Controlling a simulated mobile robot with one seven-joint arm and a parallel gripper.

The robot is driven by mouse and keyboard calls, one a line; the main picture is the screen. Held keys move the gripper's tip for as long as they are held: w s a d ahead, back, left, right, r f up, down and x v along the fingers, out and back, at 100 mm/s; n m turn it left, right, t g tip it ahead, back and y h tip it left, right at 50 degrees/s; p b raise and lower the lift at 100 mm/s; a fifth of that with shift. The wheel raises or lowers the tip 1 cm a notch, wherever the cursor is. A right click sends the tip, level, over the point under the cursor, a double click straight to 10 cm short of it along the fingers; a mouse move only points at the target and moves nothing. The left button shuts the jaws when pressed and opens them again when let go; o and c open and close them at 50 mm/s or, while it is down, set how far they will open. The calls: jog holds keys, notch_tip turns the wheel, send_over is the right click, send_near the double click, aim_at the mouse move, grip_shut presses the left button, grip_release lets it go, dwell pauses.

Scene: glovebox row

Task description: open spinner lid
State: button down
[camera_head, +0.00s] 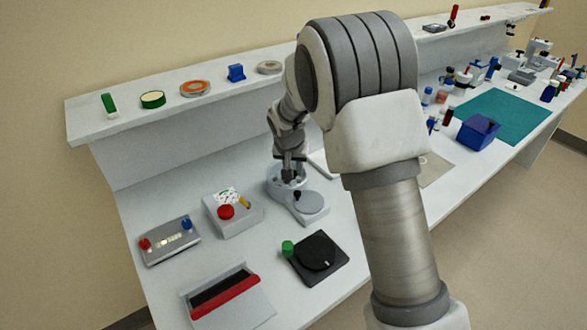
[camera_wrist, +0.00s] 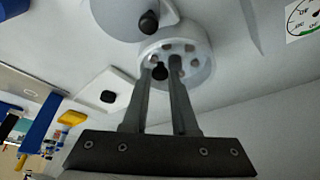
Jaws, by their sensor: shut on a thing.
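The spinner (camera_head: 274,181) is a small white device on the bench, with a round bowl at the back. In the wrist view the bowl (camera_wrist: 207,64) shows a ring of holes. The round pale lid (camera_head: 312,204) sits to the front right of the bowl, which is uncovered. The lid (camera_wrist: 116,13) also shows at the top of the wrist view with its dark knob (camera_wrist: 148,22), apart from my fingers. My gripper (camera_head: 288,177) points down into the bowl. In the wrist view my gripper (camera_wrist: 161,70) is shut on a small dark piece between the fingertips; what it belongs to is unclear.
A white box with a red button (camera_head: 226,212) stands left of the spinner. A black plate device (camera_head: 318,258) with a green knob is in front. A grey panel (camera_head: 170,243) and red-edged tray (camera_head: 228,303) lie front left. A raised shelf (camera_head: 122,128) runs behind.

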jog(key=shift+w+a+r, duration=0.1)
jog(key=shift+w+r, duration=0.05)
jog(key=shift+r, duration=0.1)
